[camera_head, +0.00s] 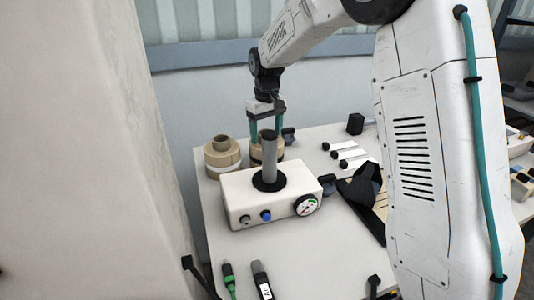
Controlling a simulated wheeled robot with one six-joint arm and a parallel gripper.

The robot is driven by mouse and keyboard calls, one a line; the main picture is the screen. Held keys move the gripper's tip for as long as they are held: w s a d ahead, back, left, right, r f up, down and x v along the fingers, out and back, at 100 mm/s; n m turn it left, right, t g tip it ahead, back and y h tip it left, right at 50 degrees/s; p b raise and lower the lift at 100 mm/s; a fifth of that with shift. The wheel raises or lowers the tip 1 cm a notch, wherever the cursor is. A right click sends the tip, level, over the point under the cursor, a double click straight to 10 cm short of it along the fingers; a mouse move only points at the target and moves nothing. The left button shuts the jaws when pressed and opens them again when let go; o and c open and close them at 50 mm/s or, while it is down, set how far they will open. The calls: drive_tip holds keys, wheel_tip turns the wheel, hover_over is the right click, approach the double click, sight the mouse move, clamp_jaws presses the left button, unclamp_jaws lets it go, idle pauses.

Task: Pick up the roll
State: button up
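A tan roll (256,153) stands on the white table, partly hidden behind a grey post (269,160). A second tan roll (222,159) with a raised core stands left of it, apart from my gripper. My gripper (266,138) points down over the roll behind the post. Its two teal fingers are spread apart, one at each side of the roll's upper part. The post covers the space between the fingertips, so I cannot tell whether they touch the roll.
A white box (245,207) with knobs and a gauge carries the post, in front of the roll. A black block (355,123) and dark tools lie right on the table (290,259). Two pen-like tools lie at the front. A pale wall (80,150) fills the left.

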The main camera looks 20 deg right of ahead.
drive_tip(key=shift+f, duration=0.15)
drive_tip(key=c, duration=1.1)
